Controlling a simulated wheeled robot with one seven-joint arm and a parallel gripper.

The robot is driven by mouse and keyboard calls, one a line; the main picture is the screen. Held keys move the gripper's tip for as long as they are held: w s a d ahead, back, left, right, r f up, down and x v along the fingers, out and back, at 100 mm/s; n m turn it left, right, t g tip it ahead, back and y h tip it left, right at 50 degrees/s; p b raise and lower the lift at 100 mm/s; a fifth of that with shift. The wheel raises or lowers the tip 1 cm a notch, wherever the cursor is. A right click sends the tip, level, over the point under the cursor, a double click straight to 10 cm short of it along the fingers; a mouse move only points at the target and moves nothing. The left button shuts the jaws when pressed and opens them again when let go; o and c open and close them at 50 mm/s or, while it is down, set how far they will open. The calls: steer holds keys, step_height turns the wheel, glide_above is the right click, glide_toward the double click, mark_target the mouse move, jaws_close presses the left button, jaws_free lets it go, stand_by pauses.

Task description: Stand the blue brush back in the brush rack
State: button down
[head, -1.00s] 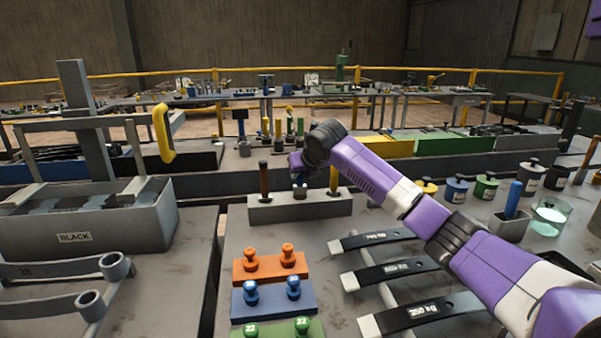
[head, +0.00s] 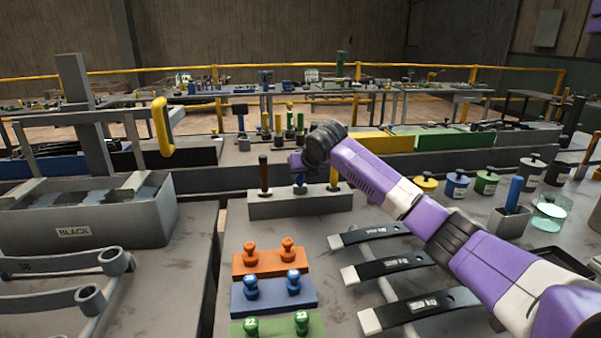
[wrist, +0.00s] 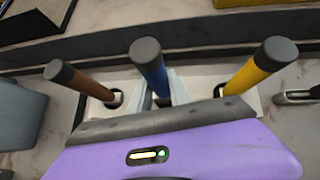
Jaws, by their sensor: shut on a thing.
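The brush rack (head: 300,205) is a grey block on the bench, with a brown-handled brush (head: 264,174) at its left and a yellow-handled brush (head: 334,178) at its right. The blue brush (head: 300,180) stands upright between them at the rack's middle. In the wrist view the blue brush (wrist: 150,68) has its dark-tipped handle between my fingers, and my gripper (wrist: 165,92) is shut on it. The brown (wrist: 85,82) and yellow (wrist: 258,70) handles stand on either side, clear of the fingers. The brush's lower end and its seating in the slot are hidden by my gripper.
In front of the rack are orange (head: 270,261), blue (head: 273,295) and green blocks with knobs. Black-labelled bars (head: 385,266) lie to the right. A cup with a blue handle (head: 514,195) and several jars stand farther right. A grey BLACK bin (head: 90,215) is at left.

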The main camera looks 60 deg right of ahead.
steer(key=shift+f, duration=0.65)
steer(key=c, duration=0.7)
jaws_free()
steer(key=shift+o, duration=0.2)
steer(key=shift+r, duration=0.1)
steer(key=shift+r+p, duration=2.75)
steer(key=shift+r, duration=0.75)
steer(key=shift+f, duration=0.1)
